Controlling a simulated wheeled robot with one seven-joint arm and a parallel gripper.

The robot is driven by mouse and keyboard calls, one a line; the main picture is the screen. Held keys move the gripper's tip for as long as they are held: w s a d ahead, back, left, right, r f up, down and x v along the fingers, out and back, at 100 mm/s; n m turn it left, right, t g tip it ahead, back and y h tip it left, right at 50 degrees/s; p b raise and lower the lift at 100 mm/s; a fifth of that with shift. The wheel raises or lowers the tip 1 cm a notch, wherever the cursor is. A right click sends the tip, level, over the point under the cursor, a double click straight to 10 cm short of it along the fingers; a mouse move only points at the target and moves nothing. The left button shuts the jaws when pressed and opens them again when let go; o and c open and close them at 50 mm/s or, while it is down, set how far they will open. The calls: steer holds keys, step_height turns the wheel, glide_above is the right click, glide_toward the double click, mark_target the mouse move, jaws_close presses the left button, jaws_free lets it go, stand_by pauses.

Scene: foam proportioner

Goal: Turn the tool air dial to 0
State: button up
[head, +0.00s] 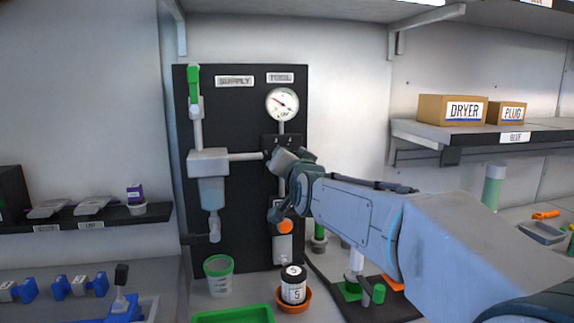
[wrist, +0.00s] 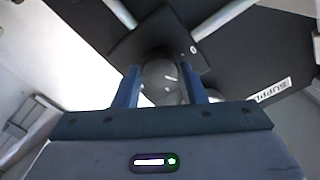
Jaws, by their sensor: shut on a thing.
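The tool air dial is a round dark grey knob (wrist: 162,76) on a black scale plate (wrist: 150,38); a white 0 mark shows on the plate in the wrist view. My gripper (wrist: 160,88) is shut on the knob, one blue finger on each side of it. In the head view my gripper (head: 284,164) reaches the panel just below the gauge and hides most of the knob; part of the scale plate (head: 283,140) shows above it. I cannot read the knob's setting.
The black panel (head: 240,115) carries a SUPPLY label (head: 234,81), a green-handled valve (head: 194,84) and a filter bowl (head: 211,193) at left. An orange knob (head: 285,226) sits below my gripper. A green-rimmed cup (head: 218,275) and a black-lidded jar (head: 293,284) stand below.

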steer(key=shift+n+p, duration=0.35)
steer(key=shift+n, duration=3.95)
steer(key=o, duration=1)
steer(key=b+v, duration=0.1)
steer(key=v, duration=1.2)
steer(key=shift+s+b, duration=0.35)
steer(key=shift+s, duration=0.05)
steer(key=shift+d, duration=0.1)
